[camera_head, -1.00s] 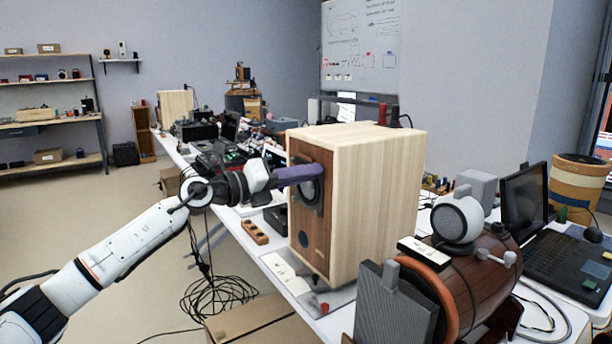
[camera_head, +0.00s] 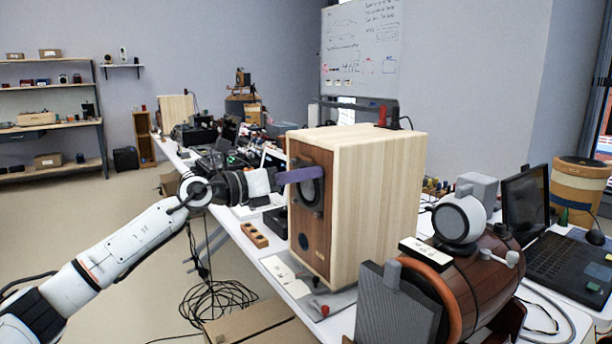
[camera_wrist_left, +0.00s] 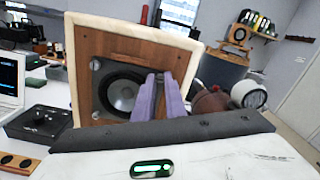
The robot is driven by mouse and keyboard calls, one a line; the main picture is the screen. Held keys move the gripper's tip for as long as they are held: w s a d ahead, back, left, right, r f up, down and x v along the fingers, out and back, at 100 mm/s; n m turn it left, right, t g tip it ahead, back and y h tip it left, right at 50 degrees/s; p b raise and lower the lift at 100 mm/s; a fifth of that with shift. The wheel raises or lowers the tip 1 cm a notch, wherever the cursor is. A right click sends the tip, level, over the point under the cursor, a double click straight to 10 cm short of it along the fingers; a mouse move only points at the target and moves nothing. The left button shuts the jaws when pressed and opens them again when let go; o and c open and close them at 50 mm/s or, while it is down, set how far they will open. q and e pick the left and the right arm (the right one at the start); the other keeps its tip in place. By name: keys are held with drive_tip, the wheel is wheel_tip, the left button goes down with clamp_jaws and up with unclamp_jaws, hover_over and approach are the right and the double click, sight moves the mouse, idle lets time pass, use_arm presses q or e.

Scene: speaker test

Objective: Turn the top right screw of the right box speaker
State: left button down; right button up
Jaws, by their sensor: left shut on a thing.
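The right box speaker (camera_head: 375,205) stands on the near part of the white table, its brown wooden front facing left. Its round driver (camera_wrist_left: 121,92) shows in the left wrist view. My left gripper (camera_head: 318,173) reaches in from the left with purple fingers against the upper part of that front. In the left wrist view the fingertips (camera_wrist_left: 159,78) are at the driver's upper right, closed around the top right screw, which they hide. Other corner screws show at the driver's left side (camera_wrist_left: 96,66). My right gripper is not in view.
A brown barrel-shaped speaker (camera_head: 475,275) and a laptop (camera_head: 560,240) stand right of the box. A wooden block with holes (camera_head: 254,235) lies on the table's left edge. Another box speaker (camera_head: 176,110) stands far back. Cables (camera_head: 215,300) lie on the floor.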

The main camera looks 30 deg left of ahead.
use_arm(q)
drive_tip(key=c, duration=1.8)
unclamp_jaws()
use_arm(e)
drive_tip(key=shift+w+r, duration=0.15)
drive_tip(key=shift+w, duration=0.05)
